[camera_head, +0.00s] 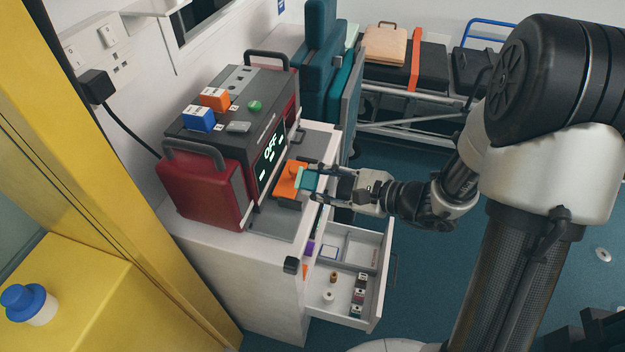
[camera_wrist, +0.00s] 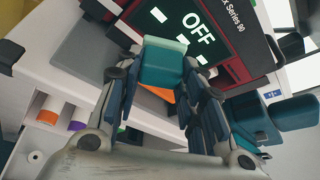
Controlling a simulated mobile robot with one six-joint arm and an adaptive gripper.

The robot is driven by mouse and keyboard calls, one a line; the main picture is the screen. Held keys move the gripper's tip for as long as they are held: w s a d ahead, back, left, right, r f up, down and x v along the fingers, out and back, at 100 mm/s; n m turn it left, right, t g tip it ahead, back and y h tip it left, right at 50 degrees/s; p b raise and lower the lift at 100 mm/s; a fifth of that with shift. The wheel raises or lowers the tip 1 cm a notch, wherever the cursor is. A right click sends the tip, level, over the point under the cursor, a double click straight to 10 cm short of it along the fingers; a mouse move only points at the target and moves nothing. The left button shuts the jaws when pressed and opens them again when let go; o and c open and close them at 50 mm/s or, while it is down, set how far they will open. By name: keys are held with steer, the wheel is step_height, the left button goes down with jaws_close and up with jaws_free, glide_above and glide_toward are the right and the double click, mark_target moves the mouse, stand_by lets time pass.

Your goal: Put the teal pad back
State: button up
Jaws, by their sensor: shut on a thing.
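The teal pad (camera_head: 308,179) is a small block held at the tip of my gripper (camera_head: 319,184). It sits just above the front of the white cabinet top (camera_head: 262,243), beside an orange block (camera_head: 288,181) and in front of the device with the OFF screen (camera_head: 268,152). In the wrist view the teal pad (camera_wrist: 163,63) is between the two fingers of my gripper (camera_wrist: 165,75), which are shut on it. Part of the orange block (camera_wrist: 160,93) shows behind and below the pad. I cannot tell whether the pad touches the orange block.
The drawer (camera_head: 350,285) below stands open with several small items inside. A blue block (camera_head: 198,118) and an orange block (camera_head: 214,98) sit on the device. A teal seat (camera_head: 318,60) and a stretcher (camera_head: 405,85) stand behind. A yellow cabinet (camera_head: 75,285) is at left.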

steer(key=shift+s+d, duration=0.1)
steer(key=shift+d, duration=0.15)
